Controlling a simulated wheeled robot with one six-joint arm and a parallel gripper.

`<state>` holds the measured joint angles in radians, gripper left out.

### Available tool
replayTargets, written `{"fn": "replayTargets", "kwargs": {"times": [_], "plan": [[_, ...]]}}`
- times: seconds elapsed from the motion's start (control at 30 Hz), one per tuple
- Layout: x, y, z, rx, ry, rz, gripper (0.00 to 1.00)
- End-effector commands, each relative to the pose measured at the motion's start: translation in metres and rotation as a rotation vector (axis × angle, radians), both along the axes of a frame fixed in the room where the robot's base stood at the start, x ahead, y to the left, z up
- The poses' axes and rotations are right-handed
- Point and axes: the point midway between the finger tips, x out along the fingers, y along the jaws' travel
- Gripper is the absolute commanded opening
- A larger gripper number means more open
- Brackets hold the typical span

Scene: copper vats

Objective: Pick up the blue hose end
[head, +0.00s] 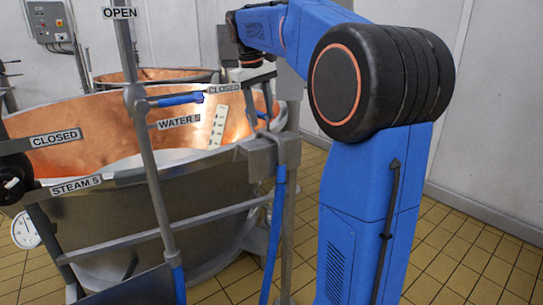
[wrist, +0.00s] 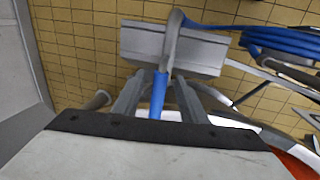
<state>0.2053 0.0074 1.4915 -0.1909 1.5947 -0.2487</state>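The blue hose end (wrist: 158,97) shows in the wrist view as a short blue tube between my two fingers. It joins a grey curved piece that crosses a grey bracket block (wrist: 195,52). In the head view the blue hose end (head: 262,115) stands just above the grey bracket (head: 262,158) at the vat's side. My gripper (wrist: 159,78) is open, with a finger on each side of the tube and visible gaps beside it. In the head view my gripper (head: 262,107) comes down from above. Whether the tube is fully between the fingertips in depth is unclear.
A copper vat (head: 90,130) fills the left, with rails and pipes in front. A blue hose (head: 275,220) hangs below the bracket. Blue hose coils (wrist: 280,40) lie at the wrist view's upper right. Yellow tiled floor (head: 470,260) is clear at right.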

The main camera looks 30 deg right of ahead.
Motion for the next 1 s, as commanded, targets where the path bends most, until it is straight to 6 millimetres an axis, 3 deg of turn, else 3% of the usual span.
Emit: {"fn": "replayTargets", "kwargs": {"times": [0.13, 0.37, 0.53, 0.57, 1.0], "plan": [[-0.0002, -0.0022, -0.0110, 0.000, 0.001, 0.000, 0.39], [-0.0001, -0.0026, -0.0123, 0.000, 0.000, 0.000, 0.39], [-0.0001, -0.0025, -0.0122, 0.000, 0.000, 0.000, 0.03], [-0.0001, -0.0025, -0.0122, 0.000, 0.000, 0.000, 0.00], [0.0000, -0.0026, -0.0029, 0.000, -0.001, 0.000, 0.00]]}}
